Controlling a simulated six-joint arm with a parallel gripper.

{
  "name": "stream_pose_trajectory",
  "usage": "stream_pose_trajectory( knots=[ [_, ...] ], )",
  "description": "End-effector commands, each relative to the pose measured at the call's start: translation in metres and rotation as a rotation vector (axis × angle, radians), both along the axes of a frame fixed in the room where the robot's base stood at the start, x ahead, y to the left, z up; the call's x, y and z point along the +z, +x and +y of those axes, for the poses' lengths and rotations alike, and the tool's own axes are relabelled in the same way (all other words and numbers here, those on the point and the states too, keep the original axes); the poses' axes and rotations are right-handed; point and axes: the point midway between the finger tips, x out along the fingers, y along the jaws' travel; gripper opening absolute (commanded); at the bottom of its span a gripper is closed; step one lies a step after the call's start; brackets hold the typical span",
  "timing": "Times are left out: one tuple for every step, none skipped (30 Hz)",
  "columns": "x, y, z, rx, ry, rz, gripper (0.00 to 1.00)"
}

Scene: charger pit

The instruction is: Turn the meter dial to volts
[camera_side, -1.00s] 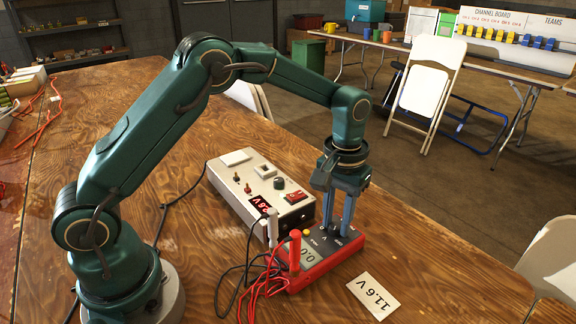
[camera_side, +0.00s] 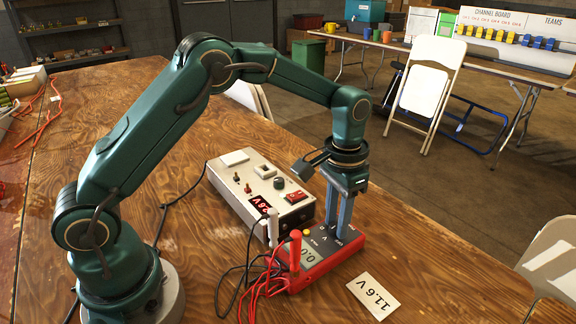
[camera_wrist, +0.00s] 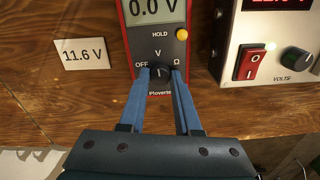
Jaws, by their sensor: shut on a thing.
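The red meter (camera_side: 318,268) lies flat on the table below my gripper (camera_side: 335,228). In the wrist view the meter (camera_wrist: 192,12) has a grey screen (camera_wrist: 157,9) reading 0.0 V. Its dark dial (camera_wrist: 159,75) sits between OFF at left, V at top and Ω at right. My gripper (camera_wrist: 161,78) points down with its blue fingers shut on the dial, one at each side. A light mark on the dial appears to point up toward V, though the fingers hide much of the dial.
A white power supply (camera_side: 255,185) with a red switch and knob stands close beside the meter. A white card (camera_side: 374,296) reading 11.6 V lies in front. Red and white probes (camera_side: 295,252) and loose cables crowd the meter's near end.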

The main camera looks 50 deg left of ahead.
Motion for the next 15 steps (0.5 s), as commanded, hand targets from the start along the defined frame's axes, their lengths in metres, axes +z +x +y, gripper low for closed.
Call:
stream_pose_trajectory(
  knots=[
    [0.0002,0.0000,-0.0002,-0.021,-0.001,0.000,0.00],
    [0.0002,-0.0001,-0.0002,-0.032,-0.001,0.000,0.00],
    [0.0002,-0.0001,-0.0002,-0.047,-0.001,0.000,0.00],
    [0.0002,-0.0001,-0.0002,-0.055,-0.001,0.000,0.00],
    [0.0002,0.0000,-0.0002,-0.062,-0.001,0.000,0.00],
    [0.0002,0.0000,-0.0002,-0.072,-0.001,0.000,0.00],
    [0.0002,0.0000,-0.0002,-0.078,-0.001,0.000,0.00],
    [0.0002,0.0000,-0.0002,-0.082,-0.001,0.000,0.00],
    [0.0002,-0.0001,-0.0002,-0.086,-0.001,0.000,0.00],
    [0.0002,0.0000,-0.0002,-0.088,-0.001,0.000,0.00],
    [0.0002,0.0000,-0.0002,-0.090,-0.001,0.000,0.00],
    [0.0002,0.0000,-0.0002,-0.092,0.000,0.000,0.00],
    [0.0002,0.0000,-0.0002,-0.092,0.000,0.000,0.00],
    [0.0002,0.0000,-0.0002,-0.093,0.000,0.000,0.00],
    [0.0003,0.0000,-0.0002,-0.093,0.000,0.000,0.00]
  ],
)
